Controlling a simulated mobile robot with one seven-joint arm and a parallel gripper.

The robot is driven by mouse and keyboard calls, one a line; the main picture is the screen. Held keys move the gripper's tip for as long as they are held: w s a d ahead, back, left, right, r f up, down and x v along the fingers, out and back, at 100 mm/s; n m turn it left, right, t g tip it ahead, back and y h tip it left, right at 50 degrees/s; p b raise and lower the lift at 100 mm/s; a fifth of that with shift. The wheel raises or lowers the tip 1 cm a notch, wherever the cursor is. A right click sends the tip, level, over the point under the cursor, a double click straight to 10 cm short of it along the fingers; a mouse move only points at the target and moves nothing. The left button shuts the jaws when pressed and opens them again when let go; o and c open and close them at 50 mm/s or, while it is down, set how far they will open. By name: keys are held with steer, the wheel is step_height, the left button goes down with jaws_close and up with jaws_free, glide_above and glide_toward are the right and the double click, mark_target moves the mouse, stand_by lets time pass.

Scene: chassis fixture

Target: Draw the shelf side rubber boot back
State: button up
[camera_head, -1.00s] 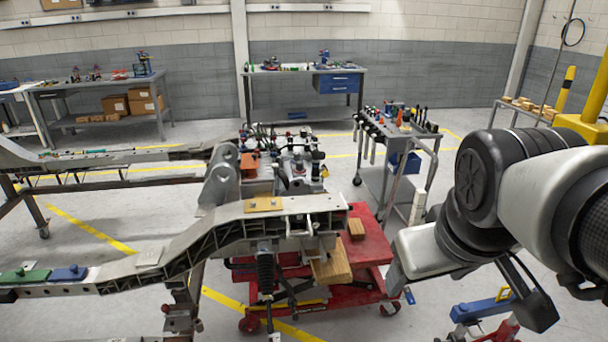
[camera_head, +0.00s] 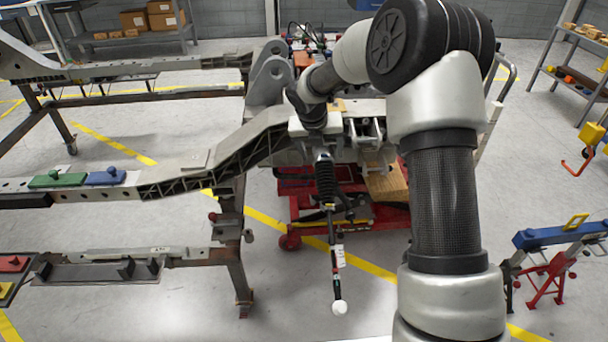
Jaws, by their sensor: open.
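A black ribbed rubber boot (camera_head: 326,182) sits on a steering rod (camera_head: 335,262) that hangs below the near rail of the chassis. The rod carries a white label and ends in a white ball. The boot's ribs look spread along the rod. My gripper (camera_head: 314,122) is at the end of my arm, over the near rail just above the boot's upper end. It points down and is open; its fingertips are small and dark here. I cannot tell whether they touch anything. A second boot does not show clearly.
The near chassis rail (camera_head: 225,150) runs left to right with a green block (camera_head: 58,180) and a blue block (camera_head: 105,177) on it. A red cart (camera_head: 300,215) stands under it. A shelf (camera_head: 570,75) is at the right. A blue stand (camera_head: 560,235) is lower right.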

mark_target(326, 179)
steer(key=shift+n, duration=0.5)
steer(key=b+x, duration=0.1)
steer(key=x, duration=0.5)
steer(key=b+x, duration=0.1)
steer(key=x, duration=0.5)
steer(key=a+b+x, duration=0.1)
steer(key=x, duration=0.5)
steer(key=shift+w+f+b, duration=0.15)
steer(key=shift+f+b, duration=0.2)
steer(key=shift+f, duration=0.1)
